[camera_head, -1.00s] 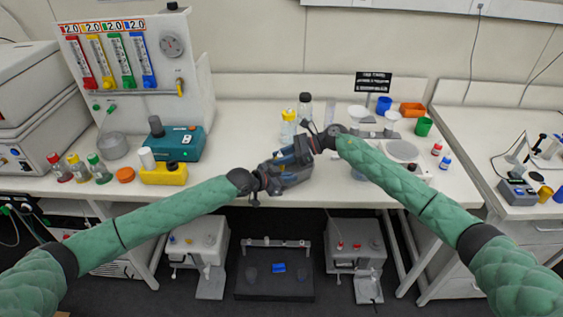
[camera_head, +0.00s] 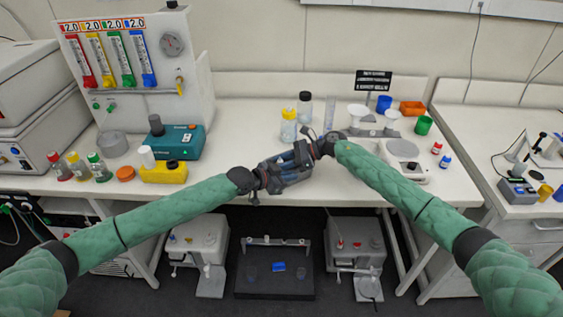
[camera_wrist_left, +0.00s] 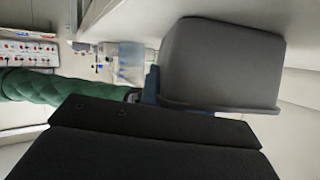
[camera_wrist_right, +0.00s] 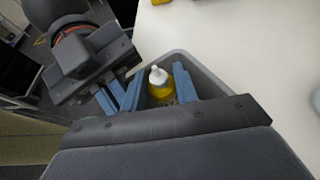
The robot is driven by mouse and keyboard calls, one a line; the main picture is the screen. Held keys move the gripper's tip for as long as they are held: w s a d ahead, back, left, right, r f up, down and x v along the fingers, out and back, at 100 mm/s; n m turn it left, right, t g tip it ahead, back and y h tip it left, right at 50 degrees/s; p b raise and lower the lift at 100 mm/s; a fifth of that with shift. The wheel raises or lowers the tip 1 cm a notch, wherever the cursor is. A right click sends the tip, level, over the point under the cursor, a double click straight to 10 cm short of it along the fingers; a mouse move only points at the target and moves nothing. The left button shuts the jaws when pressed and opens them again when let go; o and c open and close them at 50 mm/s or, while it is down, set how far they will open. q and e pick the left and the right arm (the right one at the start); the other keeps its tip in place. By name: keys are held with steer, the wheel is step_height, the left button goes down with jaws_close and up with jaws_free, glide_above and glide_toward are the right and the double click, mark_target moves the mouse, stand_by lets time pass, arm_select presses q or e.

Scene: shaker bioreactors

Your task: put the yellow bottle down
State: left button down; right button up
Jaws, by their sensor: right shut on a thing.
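The yellow bottle (camera_wrist_right: 161,86) shows in the right wrist view, with a white tip and a yellow body. It sits between the blue fingers of my right gripper (camera_wrist_right: 158,92), which is shut on it. The bottle is hidden in the head view. There my right gripper (camera_head: 301,155) is close to my left gripper (camera_head: 280,172), in front of the bench's front edge area.
A yellow-capped bottle (camera_head: 289,126) and a black-capped bottle (camera_head: 305,108) stand on the white bench (camera_head: 240,130) behind the grippers. A teal device (camera_head: 177,142) and a yellow block (camera_head: 163,172) stand left. A balance (camera_head: 403,150) stands right. The bench between is mostly clear.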

steer(key=o, duration=0.9)
steer(key=shift+s+f, duration=0.1)
arm_select(q)
steer(key=shift+a, duration=0.1)
arm_select(e)
steer(key=shift+r, duration=0.35)
arm_select(q)
steer(key=shift+f, duration=0.1)
arm_select(e)
steer(key=v, duration=1.2)
steer(key=shift+r, duration=0.35)
arm_select(q)
steer(key=c, duration=1.6)
jaws_free()
steer(key=shift+o, duration=0.2)
